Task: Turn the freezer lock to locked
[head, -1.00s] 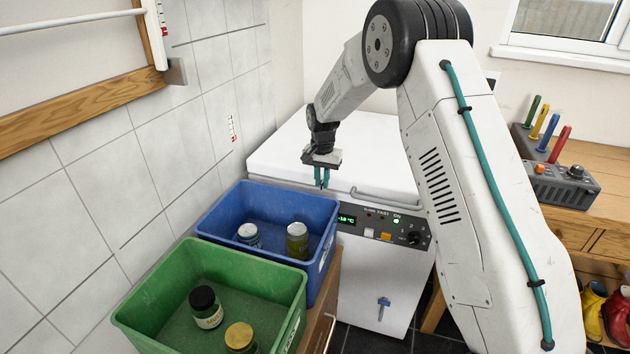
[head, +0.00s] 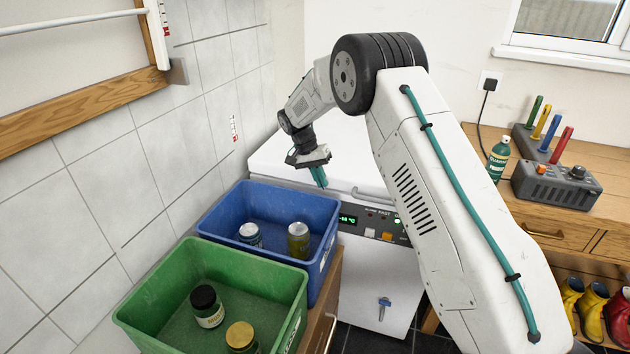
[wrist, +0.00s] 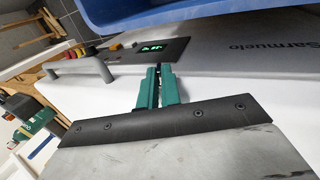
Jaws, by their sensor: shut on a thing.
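The white chest freezer (head: 360,268) stands beyond the crates with its lid (head: 350,140) down. Its dark front panel (head: 371,231) has a green display and small switches; my arm hides the panel's right end. My gripper (head: 320,185) is above the lid's front edge, tilted, apart from the panel and fitting. In the wrist view its teal fingers (wrist: 157,72) are nearly together on a thin dark thing, too small to identify. The panel (wrist: 150,52) shows beyond them.
A grey lid handle (wrist: 80,66) is near my fingers. A green bottle (head: 497,160) stands on the wooden bench at right. The tiled wall bounds the left.

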